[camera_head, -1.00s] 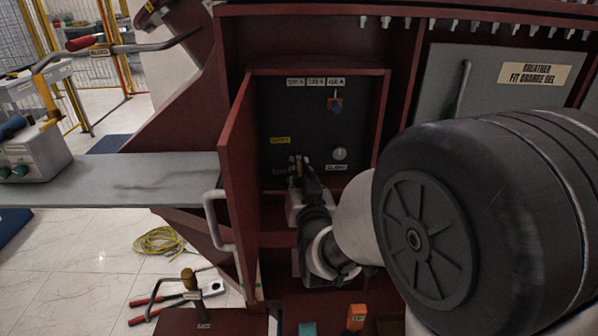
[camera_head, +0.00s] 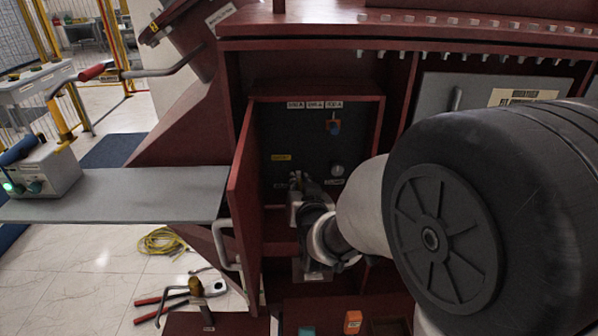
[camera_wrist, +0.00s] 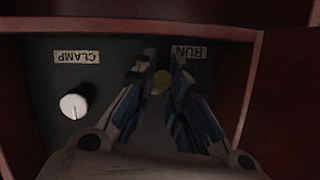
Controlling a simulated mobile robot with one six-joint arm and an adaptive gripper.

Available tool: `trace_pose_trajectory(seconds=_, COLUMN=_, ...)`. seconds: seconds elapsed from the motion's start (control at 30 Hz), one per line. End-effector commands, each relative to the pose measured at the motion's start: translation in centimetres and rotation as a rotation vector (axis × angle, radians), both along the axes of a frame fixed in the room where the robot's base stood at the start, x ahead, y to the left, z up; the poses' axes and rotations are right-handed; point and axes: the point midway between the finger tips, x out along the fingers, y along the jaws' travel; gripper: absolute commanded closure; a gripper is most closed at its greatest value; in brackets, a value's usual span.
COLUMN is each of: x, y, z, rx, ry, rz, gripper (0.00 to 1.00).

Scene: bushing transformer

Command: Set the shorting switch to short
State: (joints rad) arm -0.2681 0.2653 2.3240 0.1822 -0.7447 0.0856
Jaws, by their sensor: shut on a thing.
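My gripper (camera_head: 296,179) reaches into the open red cabinet, in front of its dark panel (camera_head: 305,148). In the wrist view its two fingers (camera_wrist: 164,65) are closed around a small yellow part (camera_wrist: 160,83), which looks like the shorting switch's handle. The fingers hide most of it, so its exact setting cannot be told. A RUN label (camera_wrist: 188,53) shows upside down beside the fingertips.
The cabinet door (camera_head: 243,190) stands open on the left. Red walls surround the recess closely. A grey shelf (camera_head: 120,195) juts out at left.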

Motion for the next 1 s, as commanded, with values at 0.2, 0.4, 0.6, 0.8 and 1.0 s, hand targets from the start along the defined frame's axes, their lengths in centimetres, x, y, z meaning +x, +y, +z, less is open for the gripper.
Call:
trace_pose_trajectory(seconds=0.2, x=-0.1, y=0.0, z=1.8, rx=0.000, ry=0.207, rz=-0.001, gripper=1.00)
trace_pose_trajectory(seconds=0.4, x=-0.1, y=0.0, z=2.3, rx=-0.001, ry=0.397, rz=-0.002, gripper=1.00)
trace_pose_trajectory(seconds=0.6, x=-0.1, y=0.0, z=2.4, rx=-0.001, ry=0.544, rz=0.000, gripper=1.00)
trace_pose_trajectory(seconds=0.8, x=0.0, y=0.0, z=2.6, rx=-0.003, ry=0.655, rz=-0.001, gripper=1.00)
trace_pose_trajectory(seconds=1.0, x=0.0, y=0.0, z=2.7, rx=-0.002, ry=0.746, rz=-0.001, gripper=1.00)
